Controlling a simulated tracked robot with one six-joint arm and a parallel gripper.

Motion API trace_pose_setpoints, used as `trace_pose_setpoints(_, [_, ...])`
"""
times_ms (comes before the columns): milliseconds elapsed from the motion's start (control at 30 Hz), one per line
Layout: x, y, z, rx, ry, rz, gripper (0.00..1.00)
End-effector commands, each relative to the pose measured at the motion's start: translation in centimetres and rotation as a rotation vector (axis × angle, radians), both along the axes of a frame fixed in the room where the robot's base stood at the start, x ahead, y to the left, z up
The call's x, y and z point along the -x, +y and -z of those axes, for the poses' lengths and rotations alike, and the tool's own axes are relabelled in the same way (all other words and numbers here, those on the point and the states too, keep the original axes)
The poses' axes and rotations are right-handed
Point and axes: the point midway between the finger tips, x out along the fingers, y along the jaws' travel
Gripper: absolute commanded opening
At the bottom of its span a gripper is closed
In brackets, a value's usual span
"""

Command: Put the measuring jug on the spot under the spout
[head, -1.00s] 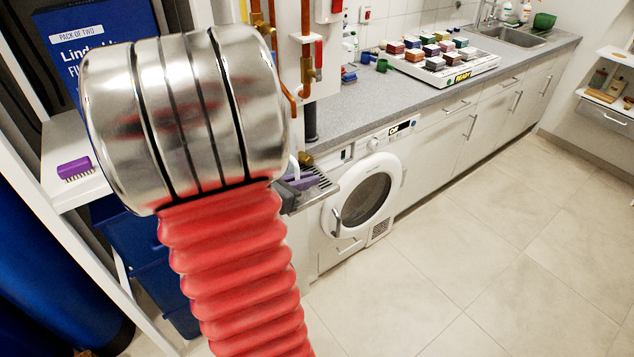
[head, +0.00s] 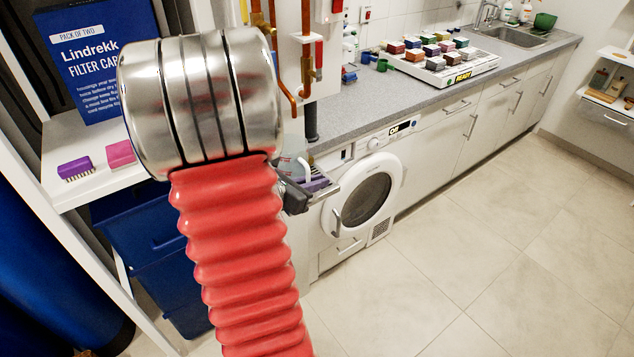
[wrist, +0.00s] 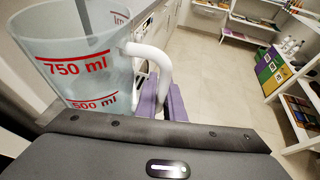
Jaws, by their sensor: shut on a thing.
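The measuring jug (wrist: 85,65) is clear with red 750 ml and 500 ml marks and a white handle (wrist: 155,60). It stands at the left of the wrist view, looking roughly upright. My gripper (wrist: 168,98) has purple fingers shut on the handle. In the head view the jug (head: 292,160) shows only in part behind my arm, with my gripper (head: 318,184) beside it.
Copper pipes (head: 306,60) and a dark vertical pipe (head: 311,120) stand just behind the jug. The worktop (head: 380,102) carries a tray of coloured blocks (head: 450,72). A white shelf (head: 85,185) at left holds a blue box (head: 98,60) and brushes. The floor at right is clear.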

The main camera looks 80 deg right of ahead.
Motion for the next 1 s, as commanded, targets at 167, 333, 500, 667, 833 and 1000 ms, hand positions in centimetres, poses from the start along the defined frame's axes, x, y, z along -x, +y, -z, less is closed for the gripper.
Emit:
trace_pose_setpoints(167, [0.00,-0.01,0.43,0.002,-0.001,0.001,0.00])
trace_pose_setpoints(333, [0.02,-0.01,0.41,0.002,-0.001,0.001,0.00])
trace_pose_setpoints(500, [0.02,0.00,0.61,0.000,-0.001,0.000,0.12])
trace_pose_setpoints(667, [0.03,0.00,0.61,0.000,0.000,0.001,0.23])
trace_pose_setpoints(833, [0.03,-0.01,0.60,0.000,0.000,0.001,0.27])
trace_pose_setpoints(1000, [0.03,-0.01,0.53,0.002,-0.001,0.001,0.27])
